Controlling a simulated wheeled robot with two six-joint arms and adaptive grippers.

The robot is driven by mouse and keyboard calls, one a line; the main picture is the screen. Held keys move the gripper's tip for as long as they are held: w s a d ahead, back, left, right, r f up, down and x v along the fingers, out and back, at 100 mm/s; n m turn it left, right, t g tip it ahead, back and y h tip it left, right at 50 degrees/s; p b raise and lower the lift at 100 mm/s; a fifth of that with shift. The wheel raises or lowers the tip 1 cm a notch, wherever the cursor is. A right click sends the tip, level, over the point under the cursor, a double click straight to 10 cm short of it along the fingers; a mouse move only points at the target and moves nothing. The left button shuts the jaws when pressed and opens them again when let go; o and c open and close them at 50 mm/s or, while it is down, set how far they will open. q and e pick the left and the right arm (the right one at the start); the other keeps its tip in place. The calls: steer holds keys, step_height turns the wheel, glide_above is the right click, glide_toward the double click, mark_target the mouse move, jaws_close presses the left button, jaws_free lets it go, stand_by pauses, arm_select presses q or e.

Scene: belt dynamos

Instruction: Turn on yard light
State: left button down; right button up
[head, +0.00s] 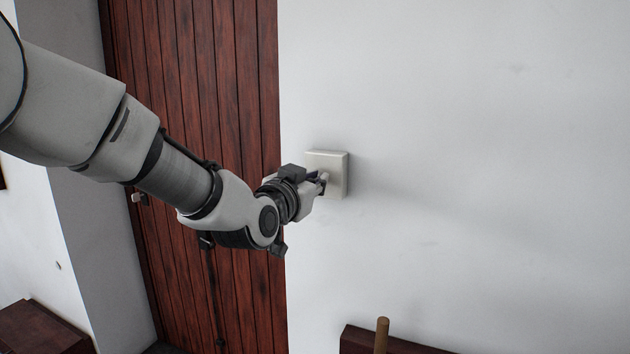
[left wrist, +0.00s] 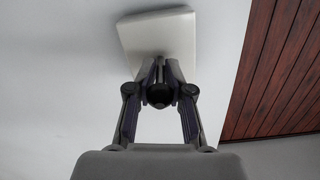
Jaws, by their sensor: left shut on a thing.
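A white square switch plate (head: 338,172) is fixed to the white wall beside the wooden door. My left gripper (head: 322,182) is at the front of this plate, over its lower left part in the head view. In the left wrist view the plate (left wrist: 152,35) is beyond the fingertips (left wrist: 159,68). The fingers are close together at the plate's face, shut on a small part that they mostly hide, likely the switch's knob or lever. Its position cannot be made out. My right gripper is not in view.
A dark red plank door (head: 235,90) stands left of the plate, and it also shows in the left wrist view (left wrist: 285,75). A dark wooden piece (head: 400,345) with an upright wooden rod (head: 381,335) is at the bottom. The wall right of the plate is bare.

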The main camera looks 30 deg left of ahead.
arm_select(q)
steer(key=shift+f, duration=0.1)
steer(key=c, duration=1.3)
jaws_free()
steer(key=shift+a, duration=0.1)
steer(key=shift+o, duration=0.2)
